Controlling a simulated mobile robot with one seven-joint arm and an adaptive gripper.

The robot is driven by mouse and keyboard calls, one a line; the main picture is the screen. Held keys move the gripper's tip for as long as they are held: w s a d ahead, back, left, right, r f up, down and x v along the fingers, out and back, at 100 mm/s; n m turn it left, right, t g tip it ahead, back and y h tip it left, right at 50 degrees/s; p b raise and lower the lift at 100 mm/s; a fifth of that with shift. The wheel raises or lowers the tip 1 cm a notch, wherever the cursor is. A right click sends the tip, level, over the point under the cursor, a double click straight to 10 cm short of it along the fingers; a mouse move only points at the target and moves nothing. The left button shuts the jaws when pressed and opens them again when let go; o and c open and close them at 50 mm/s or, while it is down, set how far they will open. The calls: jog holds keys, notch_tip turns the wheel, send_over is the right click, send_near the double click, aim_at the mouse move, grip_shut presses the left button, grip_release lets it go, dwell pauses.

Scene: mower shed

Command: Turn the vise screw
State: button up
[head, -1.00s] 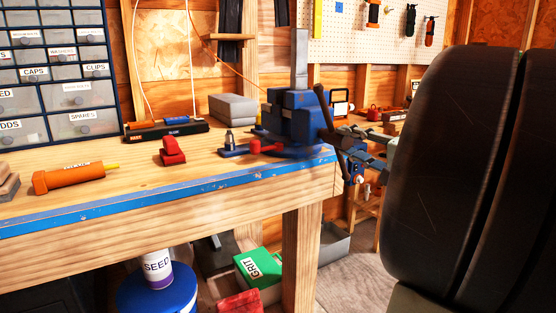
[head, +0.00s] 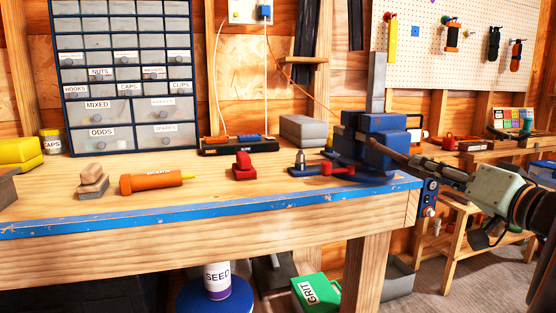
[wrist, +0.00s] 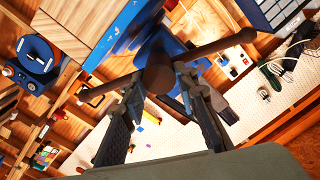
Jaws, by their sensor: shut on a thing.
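The blue vise (head: 385,135) stands at the right end of the workbench, with a grey upright slab (head: 377,82) rising from it. My gripper (head: 424,166) reaches in from the right at the vise's front. In the wrist view, the dark brown vise screw (wrist: 159,74) points at the camera, with its crossbar (wrist: 220,47) running slantwise to both sides. My gripper (wrist: 161,82) is shut on the screw, one finger on each side of its round end. The exact finger contact is partly hidden.
The workbench (head: 250,206) has a blue front edge. A red item (head: 243,167), an orange tube (head: 155,181) and a grey block (head: 303,129) lie left of the vise. A blue box with a knob (head: 430,198) hangs by the bench's right end. A pegboard (head: 440,50) is behind.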

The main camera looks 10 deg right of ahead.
jog(key=shift+w+a+r+n, duration=0.1)
jog(key=shift+n, duration=0.2)
dwell(0.4)
jog(key=o, duration=1.1)
jog(key=shift+o, duration=0.2)
